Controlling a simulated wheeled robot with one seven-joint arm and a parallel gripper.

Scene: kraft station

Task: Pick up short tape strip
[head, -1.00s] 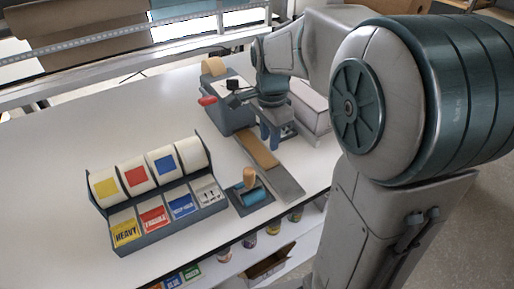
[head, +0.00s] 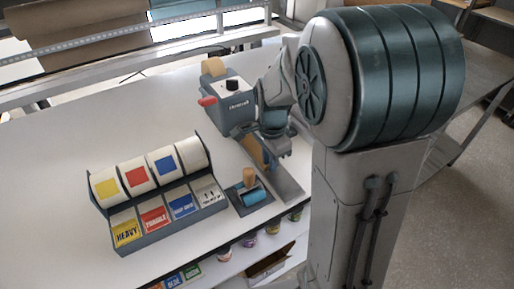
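The brown tape strip (head: 250,149) lies on a grey plate (head: 287,188) that runs out from the front of the tape dispenser (head: 229,108). My gripper (head: 272,164) points down over the strip and hides part of it. I cannot tell whether the fingers touch the strip or how far apart they are.
The dispenser has a red lever (head: 207,101) and a tan roll (head: 214,67). A label rack (head: 157,236) stands at left, and a blue roller with a wooden knob (head: 249,178) sits beside the plate. The white table (head: 60,160) is clear at left.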

